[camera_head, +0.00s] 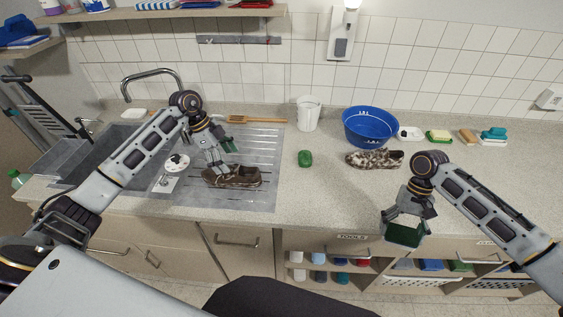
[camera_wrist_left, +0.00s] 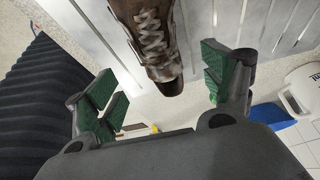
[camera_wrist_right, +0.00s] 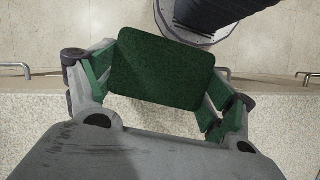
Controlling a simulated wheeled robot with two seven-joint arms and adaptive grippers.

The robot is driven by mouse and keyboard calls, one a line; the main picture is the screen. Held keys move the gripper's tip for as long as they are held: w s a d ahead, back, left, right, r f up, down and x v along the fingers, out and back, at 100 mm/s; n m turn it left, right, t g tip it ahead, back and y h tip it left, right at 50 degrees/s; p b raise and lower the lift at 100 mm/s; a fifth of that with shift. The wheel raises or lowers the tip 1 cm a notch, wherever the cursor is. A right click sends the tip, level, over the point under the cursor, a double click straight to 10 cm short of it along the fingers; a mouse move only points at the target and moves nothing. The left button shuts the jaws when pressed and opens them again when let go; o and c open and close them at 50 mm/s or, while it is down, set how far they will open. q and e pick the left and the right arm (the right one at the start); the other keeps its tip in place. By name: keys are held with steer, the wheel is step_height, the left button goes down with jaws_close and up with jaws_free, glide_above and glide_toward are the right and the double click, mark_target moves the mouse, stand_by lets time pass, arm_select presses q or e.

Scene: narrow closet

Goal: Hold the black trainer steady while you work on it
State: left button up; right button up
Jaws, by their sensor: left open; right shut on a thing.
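A brown lace-up shoe (camera_head: 240,178) lies on the metal drainboard right of the sink; it looks brown, and I see no plainly black trainer. My left gripper (camera_head: 220,167) is open just above it, at its left part. In the left wrist view the laced end of the shoe (camera_wrist_left: 155,45) shows ahead of and between the spread fingers (camera_wrist_left: 160,98), with gaps on both sides. My right gripper (camera_head: 405,220) is shut on a dark green pad (camera_wrist_right: 160,70), held in front of the counter edge, well away from the shoe.
Behind stand a white cup (camera_head: 308,113) and a blue basin (camera_head: 370,141). A wooden-handled brush (camera_head: 255,120) lies behind the drainboard. The counter between the green block and patchy shoe is clear.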

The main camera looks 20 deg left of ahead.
arm_select(q)
steer(key=shift+v, duration=1.7)
steer(key=shift+s+f, duration=0.1)
steer(key=shift+s, duration=0.05)
